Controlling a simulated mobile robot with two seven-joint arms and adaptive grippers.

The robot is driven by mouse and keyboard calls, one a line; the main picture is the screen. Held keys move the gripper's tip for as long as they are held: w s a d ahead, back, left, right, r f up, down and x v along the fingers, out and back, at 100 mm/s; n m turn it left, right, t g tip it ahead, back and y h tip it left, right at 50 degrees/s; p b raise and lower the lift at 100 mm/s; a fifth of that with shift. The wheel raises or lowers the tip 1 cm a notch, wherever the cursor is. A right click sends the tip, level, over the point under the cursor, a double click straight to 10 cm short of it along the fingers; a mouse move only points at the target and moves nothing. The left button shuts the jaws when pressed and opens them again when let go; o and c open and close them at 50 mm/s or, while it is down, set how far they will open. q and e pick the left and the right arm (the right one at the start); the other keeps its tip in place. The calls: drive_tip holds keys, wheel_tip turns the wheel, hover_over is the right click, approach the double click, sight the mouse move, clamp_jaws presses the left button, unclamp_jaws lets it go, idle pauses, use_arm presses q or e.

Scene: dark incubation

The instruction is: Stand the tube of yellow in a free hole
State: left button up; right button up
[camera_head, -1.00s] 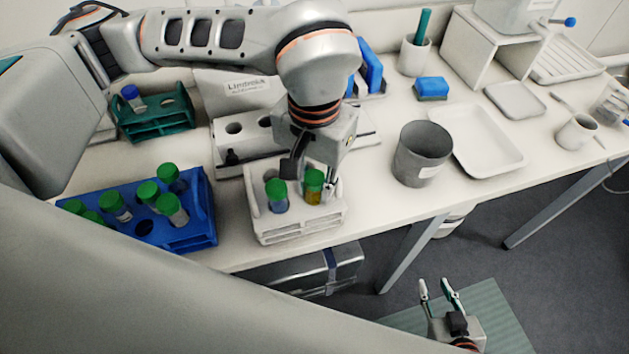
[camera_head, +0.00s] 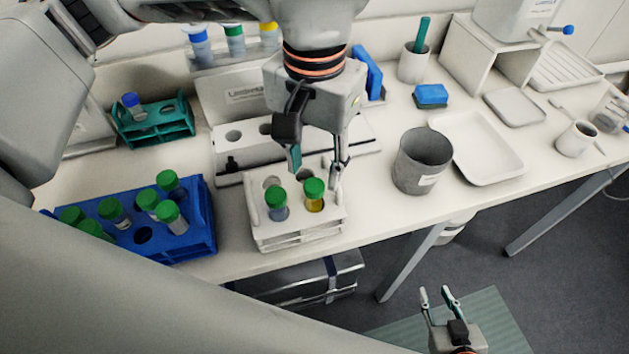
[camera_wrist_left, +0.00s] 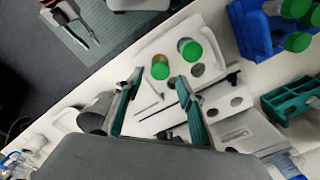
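The yellow tube (camera_head: 314,204) has a green cap and stands upright in the front row of the white rack (camera_head: 300,236), beside a green-capped tube of bluish content (camera_head: 277,206). Empty holes show behind them in the rack. My left gripper (camera_head: 316,163) is open and empty, just above and behind the yellow tube. In the left wrist view the green cap of the yellow tube (camera_wrist_left: 160,71) shows between the spread fingers (camera_wrist_left: 158,80), apart from them. My right gripper (camera_head: 436,294) is open and empty, low in front of the table.
A blue rack (camera_head: 205,215) with several green-capped tubes stands at left, a teal rack (camera_head: 155,128) behind it. A white stand with holes (camera_head: 228,158) lies behind the white rack. A grey beaker (camera_head: 420,165) and a white tray (camera_head: 490,165) are to the right.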

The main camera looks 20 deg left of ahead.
use_arm(q)
wheel_tip(320, 180, up, 5)
drive_tip(key=shift+f, duration=0.1)
drive_tip(key=shift+s, duration=0.1)
idle(0.6)
